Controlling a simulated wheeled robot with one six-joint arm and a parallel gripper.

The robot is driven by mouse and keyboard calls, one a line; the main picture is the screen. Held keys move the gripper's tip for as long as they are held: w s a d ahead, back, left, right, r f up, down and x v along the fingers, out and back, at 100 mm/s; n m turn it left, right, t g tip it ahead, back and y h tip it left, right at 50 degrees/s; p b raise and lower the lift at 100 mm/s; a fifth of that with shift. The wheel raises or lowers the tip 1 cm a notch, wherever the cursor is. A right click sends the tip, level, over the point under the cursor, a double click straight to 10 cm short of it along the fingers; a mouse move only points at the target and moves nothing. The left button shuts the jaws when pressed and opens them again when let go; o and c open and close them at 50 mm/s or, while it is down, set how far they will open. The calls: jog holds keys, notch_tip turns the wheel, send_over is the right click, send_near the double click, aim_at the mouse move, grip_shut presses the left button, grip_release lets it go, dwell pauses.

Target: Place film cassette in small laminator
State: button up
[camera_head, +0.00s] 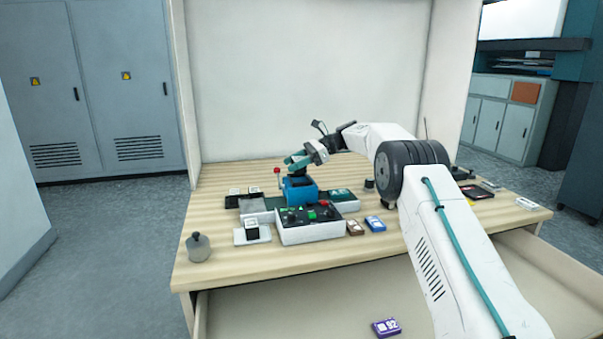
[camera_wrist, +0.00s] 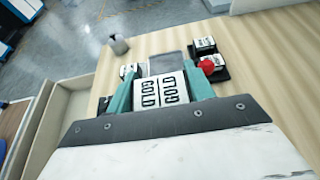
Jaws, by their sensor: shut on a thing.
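My gripper (camera_head: 294,163) is shut on a white film cassette with black lettering that looks like "GOLD" (camera_wrist: 160,92). In the wrist view the cassette sits between the two teal fingers of my gripper (camera_wrist: 160,84). In the head view my gripper is just above a small blue machine (camera_head: 300,193), which appears to be the small laminator. A red knob (camera_head: 277,170) stands at the machine's left; it also shows in the wrist view (camera_wrist: 207,67). The held cassette cannot be made out in the head view, and I cannot tell whether it touches the machine.
A white control box (camera_head: 311,234) stands in front. White-and-black cassettes (camera_head: 251,230) stand at the left; brown (camera_head: 355,228) and blue (camera_head: 375,223) ones lie right. A metal weight (camera_head: 198,247) stands front left. A purple cassette (camera_head: 386,327) lies in the open drawer.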

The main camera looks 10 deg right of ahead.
aim_at(295, 172)
jog(key=shift+f, duration=1.75)
jog(key=shift+f, duration=0.1)
jog(key=o, duration=1)
jog(key=shift+f, duration=0.1)
